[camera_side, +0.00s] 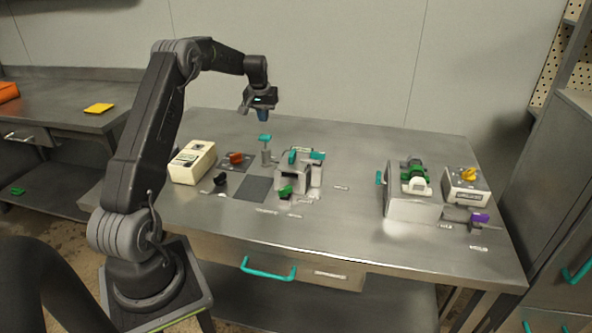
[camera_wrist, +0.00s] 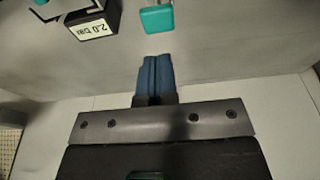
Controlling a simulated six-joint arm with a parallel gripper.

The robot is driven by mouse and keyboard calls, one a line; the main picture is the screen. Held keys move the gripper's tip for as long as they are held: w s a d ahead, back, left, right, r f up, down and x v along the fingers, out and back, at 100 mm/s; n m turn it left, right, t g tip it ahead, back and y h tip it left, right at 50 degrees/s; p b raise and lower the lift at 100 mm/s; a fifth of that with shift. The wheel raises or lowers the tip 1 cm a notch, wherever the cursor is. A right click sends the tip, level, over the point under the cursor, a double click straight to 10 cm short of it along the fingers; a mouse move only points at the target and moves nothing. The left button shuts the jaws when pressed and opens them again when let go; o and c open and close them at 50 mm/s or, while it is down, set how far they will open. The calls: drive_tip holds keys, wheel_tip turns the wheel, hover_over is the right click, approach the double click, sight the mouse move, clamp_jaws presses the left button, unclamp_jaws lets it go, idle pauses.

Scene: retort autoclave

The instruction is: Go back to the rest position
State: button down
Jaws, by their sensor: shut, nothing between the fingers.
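A teal-topped post (camera_side: 265,139) stands on the bench below and just in front of the gripper. A teal block (camera_wrist: 157,19) shows ahead of the fingertips in the wrist view, apart from them.
A cream box (camera_side: 192,162) with a red knob (camera_side: 236,158) beside it stands at left. A grey fixture (camera_side: 293,177) with teal and green parts is mid-bench. A grey box (camera_side: 412,207) with a green valve (camera_side: 414,177) stands right. The bench between them is mostly clear.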

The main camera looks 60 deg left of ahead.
drive_tip(key=shift+d, duration=0.1)
drive_tip(key=s+d+r+m+t, duration=0.1)
drive_tip(key=d+r, duration=0.4)
drive_tip(key=d, duration=0.3)
drive_tip(key=s+d+r+m, duration=0.1)
drive_tip(key=d+r+m, duration=0.1)
drive_tip(key=d+r, duration=0.5)
drive_tip(key=s+d+r+m+t, duration=0.1)
drive_tip(key=d+r, duration=0.2)
drive_tip(key=d, duration=0.7)
drive_tip(key=s+d+f+m+t+h, duration=0.1)
drive_tip(key=s+d+m, duration=0.4)
drive_tip(key=s+d, duration=1.3)
drive_tip(key=s+f+t, duration=0.1)
drive_tip(key=s, duration=0.1)
drive_tip(key=shift+s+d+h, duration=0.3)
drive_tip(key=shift+s+d, duration=0.05)
drive_tip(key=shift+d, duration=0.05)
